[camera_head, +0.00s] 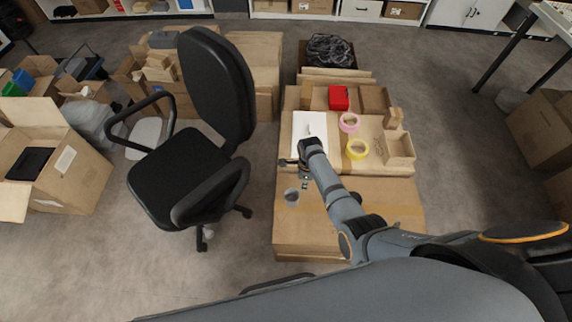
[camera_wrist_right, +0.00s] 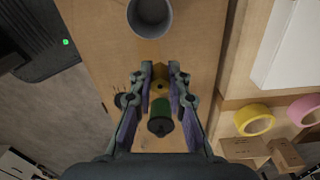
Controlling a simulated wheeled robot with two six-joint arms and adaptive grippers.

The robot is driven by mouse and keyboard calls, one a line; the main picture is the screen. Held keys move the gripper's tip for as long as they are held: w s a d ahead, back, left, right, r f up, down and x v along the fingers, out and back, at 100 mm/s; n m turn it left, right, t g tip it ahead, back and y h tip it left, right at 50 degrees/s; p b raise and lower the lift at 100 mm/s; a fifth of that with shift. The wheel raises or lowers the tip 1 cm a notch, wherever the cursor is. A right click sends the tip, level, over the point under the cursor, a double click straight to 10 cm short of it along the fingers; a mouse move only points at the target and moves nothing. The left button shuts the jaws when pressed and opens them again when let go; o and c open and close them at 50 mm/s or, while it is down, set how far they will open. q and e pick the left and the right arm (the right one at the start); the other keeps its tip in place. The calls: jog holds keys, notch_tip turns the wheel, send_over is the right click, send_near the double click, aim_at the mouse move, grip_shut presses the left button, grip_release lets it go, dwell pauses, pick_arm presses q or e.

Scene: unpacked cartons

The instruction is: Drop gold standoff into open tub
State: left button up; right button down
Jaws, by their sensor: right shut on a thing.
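The gold standoff (camera_wrist_right: 160,76) shows between the fingertips of my right gripper (camera_wrist_right: 160,73) in the right wrist view. The gripper is shut on it. The open tub is a grey round cup (camera_wrist_right: 150,16) on the carton, just beyond the fingertips and cut by the top edge. In the head view the tub (camera_head: 291,198) stands on the near carton, a little below my right gripper (camera_head: 293,164) in the picture. A green cylinder with a dark end (camera_wrist_right: 160,118) shows between the finger bases. My left gripper is not in view.
The near carton (camera_head: 330,235) has bare room around the tub. A black office chair (camera_head: 180,178) stands to the left.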

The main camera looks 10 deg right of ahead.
jog(key=a+r+n, duration=0.2)
jog(key=a+r, duration=0.1)
jog(key=r, duration=0.1)
pick_arm(q)
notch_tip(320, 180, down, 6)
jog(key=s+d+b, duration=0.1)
jog(key=b, duration=0.5)
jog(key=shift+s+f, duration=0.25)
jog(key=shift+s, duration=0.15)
pick_arm(e)
notch_tip(320, 180, down, 6)
jog(key=shift+w+a, duration=0.15)
jog(key=shift+w, duration=0.25)
jog(key=c, duration=1.2)
grip_release()
notch_tip(320, 180, up, 7)
jog(key=shift+r, duration=0.2)
